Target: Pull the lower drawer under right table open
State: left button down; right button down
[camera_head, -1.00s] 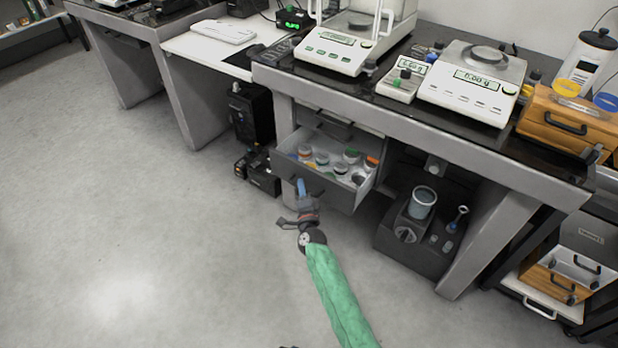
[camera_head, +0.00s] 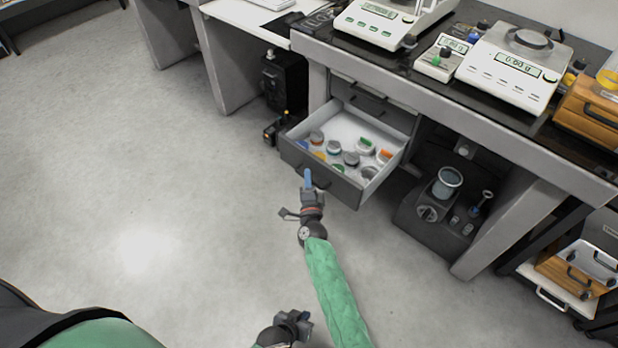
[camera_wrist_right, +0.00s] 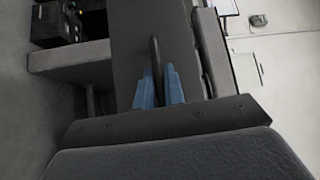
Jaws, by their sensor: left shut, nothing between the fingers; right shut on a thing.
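The lower drawer (camera_head: 345,190) under the right table is pulled well out, with several small jars with coloured lids inside. My right gripper (camera_head: 308,178), on the green-sleeved arm, is shut on the drawer's handle. In the right wrist view its blue fingers (camera_wrist_right: 158,88) stand on either side of the dark handle (camera_wrist_right: 155,55), close against the grey drawer front. My left gripper (camera_head: 303,322) is low in the head view, shut and empty, over the floor and away from the drawer.
The upper drawer (camera_head: 360,92) above is closed. A dark device with a glass beaker (camera_head: 447,182) stands under the table to the right. A black box (camera_head: 285,80) stands to the left. Scales (camera_head: 515,65) sit on the right table (camera_head: 455,108). The floor in front is clear.

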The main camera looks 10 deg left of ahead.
jog(key=c, duration=1.5)
grip_release()
jog(key=v, duration=0.8)
jog(key=shift+w, duration=0.1)
